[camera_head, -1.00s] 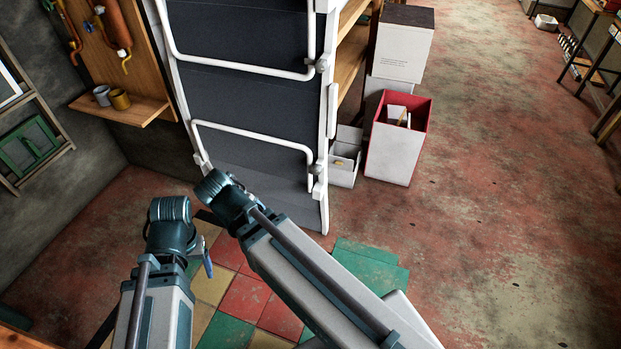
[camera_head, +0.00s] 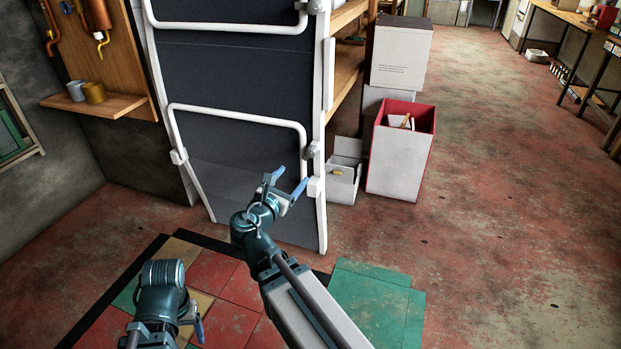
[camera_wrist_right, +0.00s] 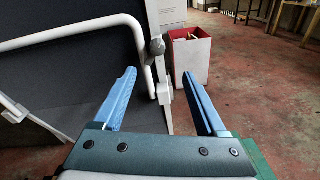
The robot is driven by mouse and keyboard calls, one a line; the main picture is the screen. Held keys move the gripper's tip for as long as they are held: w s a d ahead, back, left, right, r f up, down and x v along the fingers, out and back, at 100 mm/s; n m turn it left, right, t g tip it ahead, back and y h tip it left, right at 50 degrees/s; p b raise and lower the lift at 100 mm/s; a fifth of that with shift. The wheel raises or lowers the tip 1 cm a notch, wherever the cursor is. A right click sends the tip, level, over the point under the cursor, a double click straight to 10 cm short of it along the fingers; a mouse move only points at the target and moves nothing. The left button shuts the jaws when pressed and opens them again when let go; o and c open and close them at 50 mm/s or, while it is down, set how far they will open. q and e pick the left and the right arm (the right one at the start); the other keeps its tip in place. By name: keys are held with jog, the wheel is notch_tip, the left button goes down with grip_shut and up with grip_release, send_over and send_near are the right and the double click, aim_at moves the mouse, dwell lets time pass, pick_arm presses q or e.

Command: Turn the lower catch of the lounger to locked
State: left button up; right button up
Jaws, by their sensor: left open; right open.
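The lounger (camera_head: 240,85) stands upright and folded, with a white frame and dark fabric. Its lower catch (camera_head: 312,150) is a grey knob on the right-hand rail, beside the corner of the lower white tube loop; it also shows in the right wrist view (camera_wrist_right: 157,46). An upper catch (camera_head: 317,6) sits higher on the same rail. My right gripper (camera_head: 292,176) is open and empty, just below and left of the lower catch, apart from it. In the wrist view the catch appears beyond the gap between the blue fingers. My left gripper (camera_head: 197,322) is open, low at the left, partly hidden.
A red-and-white box (camera_head: 398,160) and a small open white box (camera_head: 342,185) stand right of the lounger, by a wooden shelf (camera_head: 343,75). A wall shelf with two mugs (camera_head: 95,92) is at the left.

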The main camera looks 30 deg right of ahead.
aim_at(310, 153)
pick_arm(q)
notch_tip(310, 153, down, 4)
jog(key=shift+s+r+b, duration=0.1)
jog(key=shift+r+b, duration=0.1)
jog(key=shift+b, duration=0.75)
pick_arm(e)
jog(key=w+d+n, duration=0.1)
jog(key=w+d, duration=0.2)
jog(key=w+d+n, duration=0.1)
jog(key=w+d, duration=0.2)
jog(key=d, duration=0.1)
jog(key=w+d+f+t, duration=0.1)
jog(key=w+d, duration=0.2)
jog(key=d, duration=0.1)
jog(key=shift+w+f+n+h, duration=0.1)
jog(key=shift+w+n+h, duration=0.2)
jog(key=shift+n, duration=0.1)
grip_shut()
